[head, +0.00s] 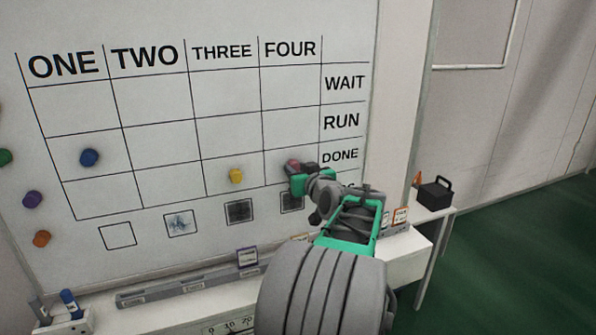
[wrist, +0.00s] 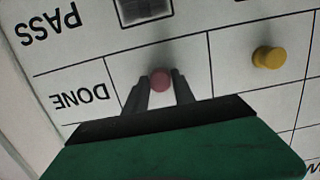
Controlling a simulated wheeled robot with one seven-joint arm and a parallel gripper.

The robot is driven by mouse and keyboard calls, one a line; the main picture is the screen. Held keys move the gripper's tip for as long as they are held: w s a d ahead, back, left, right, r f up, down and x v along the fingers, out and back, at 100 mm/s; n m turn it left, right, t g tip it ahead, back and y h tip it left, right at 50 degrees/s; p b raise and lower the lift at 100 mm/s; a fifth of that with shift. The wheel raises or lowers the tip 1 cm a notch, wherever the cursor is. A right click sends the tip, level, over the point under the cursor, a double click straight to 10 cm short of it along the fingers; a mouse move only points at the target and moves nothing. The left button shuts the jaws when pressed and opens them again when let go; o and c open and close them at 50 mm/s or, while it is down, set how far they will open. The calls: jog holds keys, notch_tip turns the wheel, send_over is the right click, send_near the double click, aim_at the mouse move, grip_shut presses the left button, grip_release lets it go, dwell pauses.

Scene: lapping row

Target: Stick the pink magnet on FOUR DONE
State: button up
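The pink magnet (head: 293,165) is at the whiteboard in the FOUR column, DONE row. In the wrist view the pink magnet (wrist: 161,80) sits between the two dark fingertips, inside the cell beside the upside-down DONE label (wrist: 80,97). My gripper (wrist: 160,82) appears shut on it, with a finger close along each side. I cannot tell whether the magnet touches the board. In the head view my gripper (head: 294,169) reaches up to that cell from below right and covers part of it.
A yellow magnet (head: 236,176) is in the THREE column, and a blue one (head: 89,157) under ONE. Purple (head: 33,200), orange (head: 41,238) and green (head: 4,157) magnets are at the board's left. A ledge (head: 185,289) with small boxes runs below.

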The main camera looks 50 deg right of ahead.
jog(key=o, duration=0.5)
jog(key=shift+c, duration=0.2)
